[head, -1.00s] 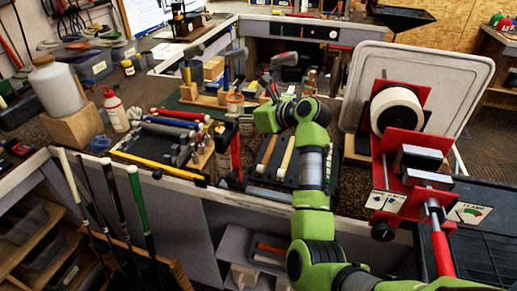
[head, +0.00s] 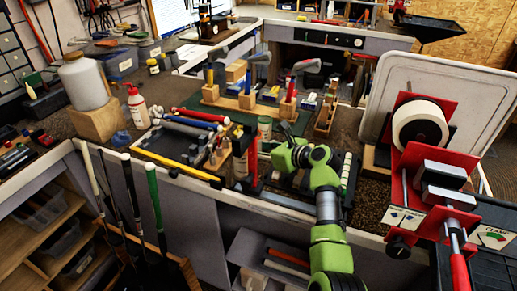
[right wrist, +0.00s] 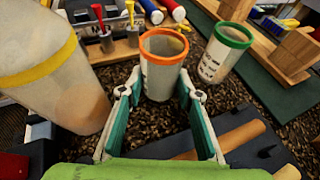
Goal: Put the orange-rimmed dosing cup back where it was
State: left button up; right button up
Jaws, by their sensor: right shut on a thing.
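The orange-rimmed dosing cup (right wrist: 163,68) is between the fingertips of my right gripper (right wrist: 160,88) in the right wrist view, upright, over the dark speckled bench top. I cannot tell whether its base touches the bench. The green-rimmed cup (right wrist: 225,55) stands to its right, and the large yellow-rimmed cup (right wrist: 50,70) stands close on the left. In the head view my right gripper (head: 268,155) is low over the bench, and the orange rim is not clearly visible there. The green-rimmed cup (head: 265,126) shows just behind the gripper. My left gripper is not in view.
Wooden blocks with upright tools (head: 247,102) stand behind the cups on a green mat. A tray of club shafts and tools (head: 180,145) lies to the left. A dark holder with wooden pieces (right wrist: 230,135) is near the right finger. A red clamp machine (head: 420,150) stands right.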

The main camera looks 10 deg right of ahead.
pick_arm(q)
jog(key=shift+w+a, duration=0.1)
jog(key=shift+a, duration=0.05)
pick_arm(e)
jog(key=o, duration=1)
jog(key=shift+f, duration=0.1)
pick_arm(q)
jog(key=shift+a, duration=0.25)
pick_arm(e)
jog(key=shift+o, duration=0.5)
jog(key=shift+r, duration=0.2)
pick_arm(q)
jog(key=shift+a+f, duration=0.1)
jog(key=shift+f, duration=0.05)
pick_arm(e)
jog(key=v, duration=1.2)
jog(key=shift+f, duration=0.1)
jog(key=shift+d, duration=0.1)
